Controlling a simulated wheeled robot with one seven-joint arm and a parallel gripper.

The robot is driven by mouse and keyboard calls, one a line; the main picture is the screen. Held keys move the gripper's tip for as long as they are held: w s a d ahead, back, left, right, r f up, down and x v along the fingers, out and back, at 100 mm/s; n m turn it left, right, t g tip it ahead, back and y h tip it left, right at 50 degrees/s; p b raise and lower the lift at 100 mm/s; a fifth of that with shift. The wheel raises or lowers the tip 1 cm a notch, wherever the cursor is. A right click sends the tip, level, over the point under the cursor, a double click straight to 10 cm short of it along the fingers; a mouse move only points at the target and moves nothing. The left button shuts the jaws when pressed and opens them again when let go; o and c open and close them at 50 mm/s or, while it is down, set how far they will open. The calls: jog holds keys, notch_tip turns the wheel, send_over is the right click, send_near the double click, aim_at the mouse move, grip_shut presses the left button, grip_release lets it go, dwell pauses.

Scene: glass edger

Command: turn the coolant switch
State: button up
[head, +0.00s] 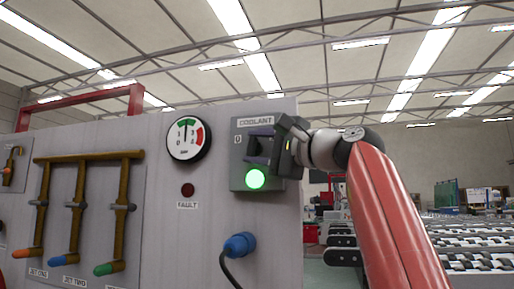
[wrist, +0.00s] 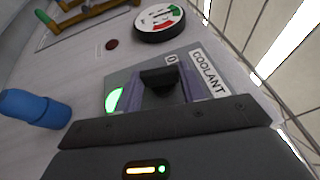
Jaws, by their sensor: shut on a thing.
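The coolant switch (wrist: 160,80) is a dark knob on a grey box (head: 238,181) labelled COOLANT, with a "0" mark beside it. My gripper (head: 258,145) reaches the box from the right and covers most of the knob in the head view. In the wrist view, the two purple-grey fingers of my gripper (wrist: 163,92) stand on either side of the knob, shut on it. A green lamp (head: 255,179) below the switch is lit; its glow also shows in the wrist view (wrist: 115,99). The knob's exact angle is hard to tell.
A pressure gauge (head: 188,138) and a dark red fault lamp (head: 188,190) are left of the box. A blue plug (head: 239,245) with a cable sticks out below. Brown pipes with coloured levers (head: 78,210) stand farther left. A roller conveyor (head: 480,235) lies at right.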

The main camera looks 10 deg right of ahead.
jog(key=o, duration=1)
jog(key=shift+s+d, duration=0.1)
jog(key=shift+d, duration=0.1)
jog(key=b+v, duration=0.3)
jog(key=v, duration=0.4)
jog(key=shift+s+d, duration=0.15)
jog(key=shift+s, duration=0.15)
jog(key=shift+c, duration=0.5)
